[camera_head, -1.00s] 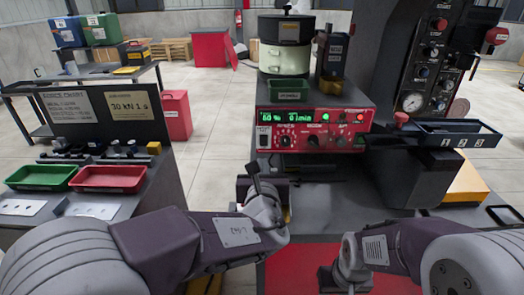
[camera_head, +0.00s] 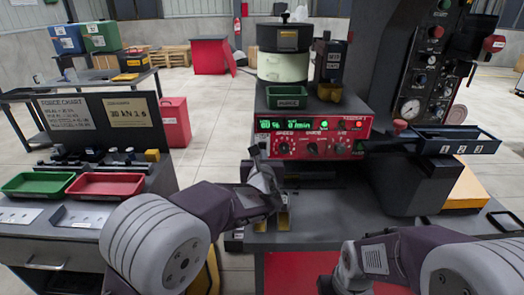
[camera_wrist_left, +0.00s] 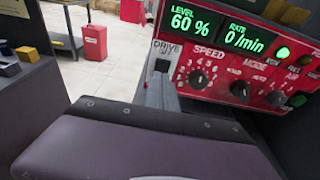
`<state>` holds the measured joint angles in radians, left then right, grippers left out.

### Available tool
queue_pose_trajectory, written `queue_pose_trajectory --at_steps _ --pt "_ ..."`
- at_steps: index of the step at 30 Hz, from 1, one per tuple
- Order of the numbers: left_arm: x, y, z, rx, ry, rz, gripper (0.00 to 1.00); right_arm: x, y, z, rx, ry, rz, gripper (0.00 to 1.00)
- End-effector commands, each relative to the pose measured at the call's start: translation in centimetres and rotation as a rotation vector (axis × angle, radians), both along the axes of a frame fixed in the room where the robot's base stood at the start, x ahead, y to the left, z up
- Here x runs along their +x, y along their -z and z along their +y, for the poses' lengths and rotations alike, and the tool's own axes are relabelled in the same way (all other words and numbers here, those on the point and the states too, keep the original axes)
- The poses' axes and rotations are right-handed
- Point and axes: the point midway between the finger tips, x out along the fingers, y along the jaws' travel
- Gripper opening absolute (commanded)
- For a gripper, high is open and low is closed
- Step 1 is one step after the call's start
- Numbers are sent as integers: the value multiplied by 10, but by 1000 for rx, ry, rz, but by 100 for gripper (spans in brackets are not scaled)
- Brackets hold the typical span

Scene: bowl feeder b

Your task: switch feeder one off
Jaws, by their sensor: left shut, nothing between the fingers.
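The feeder's red control box (camera_head: 300,148) stands on the bench, its green display (camera_head: 285,124) showing 60 % and 0/min. A green lamp (camera_head: 338,125) is lit, with a red light to its right. In the left wrist view, the black rocker switch marked DRIVE (camera_wrist_left: 163,65) sits at the panel's left end. My left gripper (camera_head: 256,152) is shut and empty. Its tip reaches up in front of the panel's left end and hides the switch in the head view. In the left wrist view, the grey tip lies just below the rocker; contact is unclear. My right gripper (camera_head: 326,284) is barely visible at the bottom edge.
The bowl feeder (camera_head: 283,66) and a green tray (camera_head: 287,97) stand on top of the box. A blue-black tray (camera_head: 455,139) juts out at right. Red (camera_head: 105,186) and green (camera_head: 38,184) trays lie on the left bench. An open floor gap separates the benches.

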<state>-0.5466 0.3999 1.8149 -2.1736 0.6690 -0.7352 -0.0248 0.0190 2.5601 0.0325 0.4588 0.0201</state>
Motion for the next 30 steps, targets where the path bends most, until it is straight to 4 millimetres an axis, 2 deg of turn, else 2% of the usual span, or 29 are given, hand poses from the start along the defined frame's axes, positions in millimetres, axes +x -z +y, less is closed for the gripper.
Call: queue_pose_trajectory --at_steps 3,6,17,20,22,24,30 --pt "15 -3 0 -1 -1 1 0 0 -5 0 0 0 0 36" --pt "21 -3 0 0 0 1 0 0 -6 0 0 0 0 36" --pt "23 -4 0 1 1 2 0 0 -6 0 0 0 0 36" --pt "25 -10 0 1 -1 19 0 0 -19 0 0 0 0 36" --pt "28 -17 0 1 -1 50 0 0 -38 0 0 0 0 36" --pt "28 -5 0 1 -1 58 0 1 -29 0 0 0 -2 36" --pt "28 -5 0 1 -1 56 0 0 -28 0 0 0 0 36"
